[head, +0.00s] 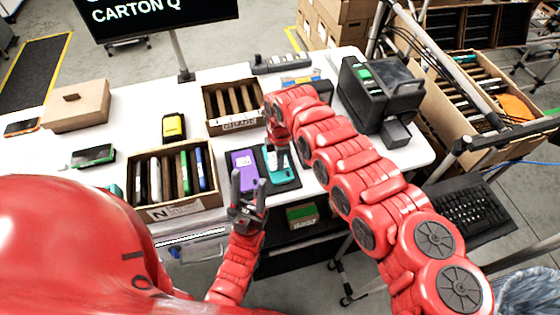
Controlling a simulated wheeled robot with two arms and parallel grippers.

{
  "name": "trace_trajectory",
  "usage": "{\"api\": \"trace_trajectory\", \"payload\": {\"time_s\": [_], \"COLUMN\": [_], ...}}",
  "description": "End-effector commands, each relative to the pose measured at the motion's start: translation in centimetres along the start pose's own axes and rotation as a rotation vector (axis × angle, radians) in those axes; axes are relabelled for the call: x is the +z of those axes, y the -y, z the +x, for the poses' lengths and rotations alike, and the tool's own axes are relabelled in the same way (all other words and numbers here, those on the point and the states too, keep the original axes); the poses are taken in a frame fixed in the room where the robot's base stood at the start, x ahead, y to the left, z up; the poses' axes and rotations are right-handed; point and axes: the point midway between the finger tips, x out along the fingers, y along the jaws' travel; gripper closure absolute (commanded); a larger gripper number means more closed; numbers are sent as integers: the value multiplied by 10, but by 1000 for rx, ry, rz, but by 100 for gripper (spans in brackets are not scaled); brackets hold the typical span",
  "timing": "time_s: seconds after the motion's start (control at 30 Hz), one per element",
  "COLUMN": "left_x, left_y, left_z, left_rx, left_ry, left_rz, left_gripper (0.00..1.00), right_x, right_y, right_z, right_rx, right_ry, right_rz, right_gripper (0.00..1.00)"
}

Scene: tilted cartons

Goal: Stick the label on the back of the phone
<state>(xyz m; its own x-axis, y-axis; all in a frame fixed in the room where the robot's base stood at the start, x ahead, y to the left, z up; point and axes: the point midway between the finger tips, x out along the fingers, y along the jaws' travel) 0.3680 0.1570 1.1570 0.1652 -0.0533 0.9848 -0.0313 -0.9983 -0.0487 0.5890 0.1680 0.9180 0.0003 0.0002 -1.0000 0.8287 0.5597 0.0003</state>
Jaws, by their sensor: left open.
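A purple phone (243,172) and a teal phone (272,172) lie side by side on a dark pad (292,184) near the table's front edge. My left gripper (249,188) is open and empty, just in front of the purple phone. My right gripper (279,152) points down over the teal phone. Its fingers are small and partly hidden by its own wrist, so I cannot tell whether they touch the phone or hold anything. I cannot make out a label on either phone.
A black printer-like machine (403,86) stands at the right of the white table (225,77). A yellow device (174,127), a green-screened phone (94,155) and a brown box (77,106) lie to the left. A monitor stands behind.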

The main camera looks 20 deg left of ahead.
Motion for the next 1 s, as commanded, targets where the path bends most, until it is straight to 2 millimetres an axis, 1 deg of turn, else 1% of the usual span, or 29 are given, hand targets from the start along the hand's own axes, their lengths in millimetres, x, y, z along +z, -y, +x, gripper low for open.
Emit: {"api": "trace_trajectory", "payload": {"time_s": [0.57,0.93,1.0], "left_x": [1,1,1], "left_y": [0,0,0], "left_z": [-6,-5,-5], "left_rx": [0,0,0], "left_ry": [0,0,0], "left_rz": [0,0,0], "left_gripper": [50,50,50], "right_x": [0,0,0], "right_y": [0,0,0], "right_z": [5,4,4], "right_rx": [0,0,0], "right_ry": [0,0,0], "right_rz": [0,0,0], "right_gripper": [100,100,86]}}
